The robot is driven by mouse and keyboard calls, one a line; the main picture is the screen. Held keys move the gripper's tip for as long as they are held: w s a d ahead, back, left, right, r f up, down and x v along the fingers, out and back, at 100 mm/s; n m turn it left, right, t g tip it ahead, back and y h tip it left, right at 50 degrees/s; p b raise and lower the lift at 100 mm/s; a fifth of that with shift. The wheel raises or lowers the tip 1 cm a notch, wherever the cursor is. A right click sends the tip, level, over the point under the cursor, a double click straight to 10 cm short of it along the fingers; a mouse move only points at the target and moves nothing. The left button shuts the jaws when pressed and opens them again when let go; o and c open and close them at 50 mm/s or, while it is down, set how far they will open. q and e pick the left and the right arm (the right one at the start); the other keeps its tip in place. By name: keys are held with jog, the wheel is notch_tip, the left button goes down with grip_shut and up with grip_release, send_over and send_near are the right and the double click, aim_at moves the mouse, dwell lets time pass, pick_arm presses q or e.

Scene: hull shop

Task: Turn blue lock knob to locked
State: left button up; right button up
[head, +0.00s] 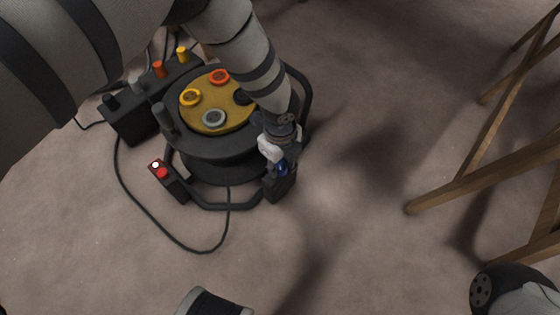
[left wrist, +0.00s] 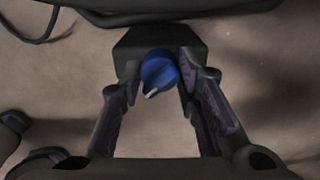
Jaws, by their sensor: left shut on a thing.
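The blue lock knob (left wrist: 158,72) sits on the face of a dark box (left wrist: 150,42) in the left wrist view. A pale pointer mark on the knob points down and slightly left. My left gripper (left wrist: 157,80) has one finger on each side of the knob and is shut on it. In the head view my left gripper (head: 281,160) reaches down to the dark box (head: 279,187), and only a bit of the blue knob (head: 283,169) shows past the fingers. The lock markings cannot be made out. My right gripper is not in view.
A round black machine with a yellow top (head: 228,118) carries yellow, orange and grey rings. A black box (head: 135,123) with several coloured knobs stands left of it. A small box with a red button (head: 162,172) and a cable lie in front. Wooden trestles (head: 480,173) stand right.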

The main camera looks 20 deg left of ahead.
aim_at(280, 163)
pick_arm(q)
jog(key=shift+w, duration=0.1)
jog(key=o, duration=1.2)
notch_tip(280, 163, up, 12)
jog(key=shift+r, duration=0.1)
